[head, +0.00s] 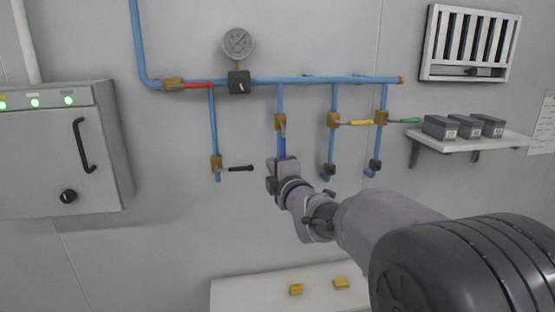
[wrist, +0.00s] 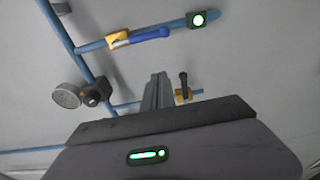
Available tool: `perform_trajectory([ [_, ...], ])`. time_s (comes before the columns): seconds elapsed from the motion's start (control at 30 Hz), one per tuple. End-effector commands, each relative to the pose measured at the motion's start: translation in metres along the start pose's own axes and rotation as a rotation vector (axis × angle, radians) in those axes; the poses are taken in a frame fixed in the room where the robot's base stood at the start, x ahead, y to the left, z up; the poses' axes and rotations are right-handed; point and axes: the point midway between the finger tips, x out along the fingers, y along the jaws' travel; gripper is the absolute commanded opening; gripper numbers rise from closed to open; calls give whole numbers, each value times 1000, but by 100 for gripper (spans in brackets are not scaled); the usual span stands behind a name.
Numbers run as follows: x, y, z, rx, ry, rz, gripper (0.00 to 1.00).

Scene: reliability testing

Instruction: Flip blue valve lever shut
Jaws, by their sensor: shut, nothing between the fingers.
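The blue valve lever (head: 283,146) hangs down from its brass valve (head: 280,121), roughly in line with the blue branch pipe. In the wrist view the blue lever (wrist: 150,34) lies along its pipe, slightly angled, with the brass valve (wrist: 118,39) at its left end. My gripper (head: 271,176) is in front of the lower end of that branch and hides it in the head view. In the wrist view my gripper's fingers (wrist: 159,78) are together and empty, with a visible gap in the picture below the blue lever. Contact with the lever is not seen.
A black-handled valve (head: 239,169) sits left of my gripper; yellow (head: 361,123) and green (head: 409,121) levers stick out to the right. A red lever (head: 198,85) and gauge (head: 238,43) are above left. A cap with a green light (wrist: 199,20) ends the blue lever's pipe.

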Motion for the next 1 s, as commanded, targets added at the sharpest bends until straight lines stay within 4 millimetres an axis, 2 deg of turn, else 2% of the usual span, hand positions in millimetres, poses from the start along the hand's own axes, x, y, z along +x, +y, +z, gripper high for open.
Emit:
perform_trajectory([
  [0.37, 82, 3, 0, 2, -1, -2, 0],
  [0.5, 73, 3, 24, 0, -4, -2, 0],
  [0.6, 69, 2, 33, 1, -3, -2, 0],
  [1.0, 67, 0, 38, 1, -1, -1, 0],
])
